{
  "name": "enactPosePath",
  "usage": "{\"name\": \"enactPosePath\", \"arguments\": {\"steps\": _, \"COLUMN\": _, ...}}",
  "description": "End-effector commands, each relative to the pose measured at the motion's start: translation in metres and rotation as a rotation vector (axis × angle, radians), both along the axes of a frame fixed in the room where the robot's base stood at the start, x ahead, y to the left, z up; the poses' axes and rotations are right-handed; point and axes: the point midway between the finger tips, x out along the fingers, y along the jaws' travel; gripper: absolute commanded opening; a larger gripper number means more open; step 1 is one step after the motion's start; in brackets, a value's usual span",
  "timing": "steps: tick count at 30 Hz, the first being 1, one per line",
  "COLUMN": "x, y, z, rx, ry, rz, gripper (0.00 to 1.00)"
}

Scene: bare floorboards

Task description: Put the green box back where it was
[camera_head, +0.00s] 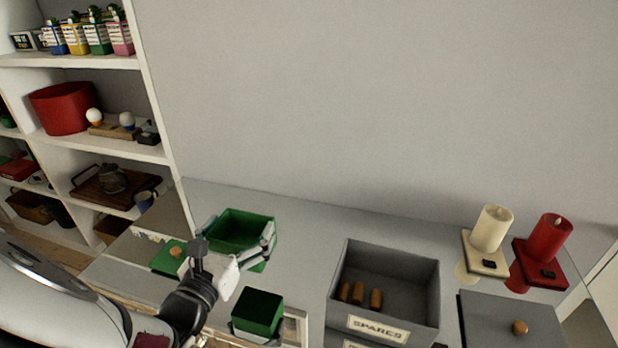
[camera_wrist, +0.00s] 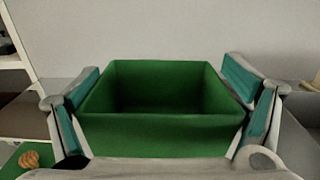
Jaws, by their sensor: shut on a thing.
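An open, empty green box (camera_head: 246,219) is held at the back left of the grey tabletop; it fills the middle of the wrist view (camera_wrist: 160,128). My gripper (camera_head: 240,236) is shut on it, with one finger at each side in the wrist view (camera_wrist: 160,98). The box looks upright; I cannot tell whether its base touches the tabletop. A flat green lid (camera_head: 162,262) with a cork knob lies just left of it, and shows at the lower left of the wrist view (camera_wrist: 36,172).
A grey SPARES box (camera_head: 393,325) with several corks stands right of centre. Cream (camera_head: 492,228) and red (camera_head: 551,240) candles stand at the back right. Shelves (camera_head: 95,62) rise at left. Tabletop behind the SPARES box is clear.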

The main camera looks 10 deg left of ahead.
Motion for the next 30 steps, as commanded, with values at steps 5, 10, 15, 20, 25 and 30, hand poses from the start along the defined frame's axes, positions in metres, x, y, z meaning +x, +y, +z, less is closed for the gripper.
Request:
{"name": "enactPosePath", "arguments": {"steps": 5, "x": 0.001, "y": 0.000, "z": -0.027, "rx": -0.005, "ry": -0.001, "rz": 0.001, "gripper": 0.63}}
{"name": "enactPosePath", "arguments": {"steps": 10, "x": 0.001, "y": 0.000, "z": -0.054, "rx": -0.002, "ry": -0.001, "rz": 0.001, "gripper": 0.63}}
{"name": "enactPosePath", "arguments": {"steps": 15, "x": 0.001, "y": 0.000, "z": -0.066, "rx": 0.000, "ry": -0.001, "rz": 0.000, "gripper": 0.63}}
{"name": "enactPosePath", "arguments": {"steps": 20, "x": 0.001, "y": 0.000, "z": -0.083, "rx": -0.002, "ry": -0.001, "rz": 0.001, "gripper": 0.63}}
{"name": "enactPosePath", "arguments": {"steps": 25, "x": 0.001, "y": 0.000, "z": -0.102, "rx": -0.001, "ry": -0.001, "rz": 0.001, "gripper": 0.63}}
{"name": "enactPosePath", "arguments": {"steps": 30, "x": 0.001, "y": 0.000, "z": -0.101, "rx": 0.001, "ry": -0.001, "rz": 0.000, "gripper": 0.63}}
